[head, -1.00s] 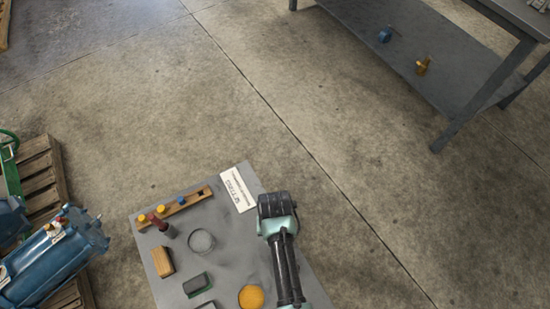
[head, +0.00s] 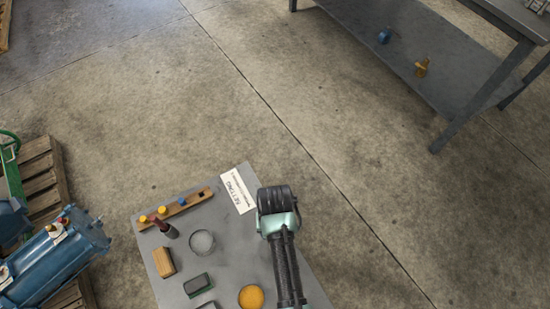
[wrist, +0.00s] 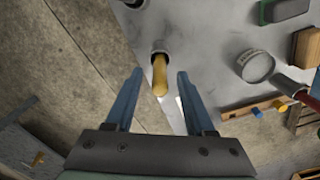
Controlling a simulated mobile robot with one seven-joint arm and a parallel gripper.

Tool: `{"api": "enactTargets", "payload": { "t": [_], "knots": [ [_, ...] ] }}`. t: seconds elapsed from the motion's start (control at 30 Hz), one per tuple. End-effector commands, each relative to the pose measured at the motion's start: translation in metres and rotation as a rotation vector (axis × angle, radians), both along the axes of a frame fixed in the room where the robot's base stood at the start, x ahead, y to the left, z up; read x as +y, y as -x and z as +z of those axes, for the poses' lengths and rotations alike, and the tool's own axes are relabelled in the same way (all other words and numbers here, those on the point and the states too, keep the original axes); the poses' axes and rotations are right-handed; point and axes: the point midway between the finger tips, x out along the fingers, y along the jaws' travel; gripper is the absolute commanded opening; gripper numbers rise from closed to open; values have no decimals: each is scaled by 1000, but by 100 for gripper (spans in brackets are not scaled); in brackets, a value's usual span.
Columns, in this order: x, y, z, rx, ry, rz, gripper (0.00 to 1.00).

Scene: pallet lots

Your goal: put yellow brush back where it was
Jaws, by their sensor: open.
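The yellow brush, seen as a yellow rounded handle (wrist: 159,78) with a grey collar, points toward the camera near the grey table's edge in the wrist view. My gripper (wrist: 160,76) is open, with one blue-grey finger on each side of the handle and gaps between. In the head view my gripper (head: 278,205) is over the table's right edge and hides the brush.
On the table are a white card (head: 238,191), a round dish (head: 202,243), a dark red-handled tool (head: 164,229), a wooden block (head: 164,263), a dark eraser-like block (head: 197,285) and an orange disc (head: 251,297). A grey workbench (head: 375,50) stands at upper right. Floor between is clear.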

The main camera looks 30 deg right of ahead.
Motion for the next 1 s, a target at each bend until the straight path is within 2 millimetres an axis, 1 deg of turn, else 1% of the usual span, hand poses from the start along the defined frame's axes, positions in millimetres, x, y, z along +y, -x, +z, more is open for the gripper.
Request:
{"api": "enactTargets", "payload": {
  "t": [0.03,0.1,0.2,0.33,0.4,0.5,0.77,0.87,0.97,1.0],
  "knots": [
    [0,-1,16,-4,2,1,54],
    [0,-1,31,-3,1,1,54],
    [0,-1,51,-3,1,1,54],
    [0,-1,70,-3,1,1,54],
    [0,0,77,-2,1,1,54],
    [0,0,82,0,0,1,54],
    [0,-1,84,-2,1,1,54],
    [-2,-13,93,-47,16,10,54],
    [-6,-48,120,-175,60,36,54],
    [-8,-68,138,-250,86,50,54]
  ]
}}
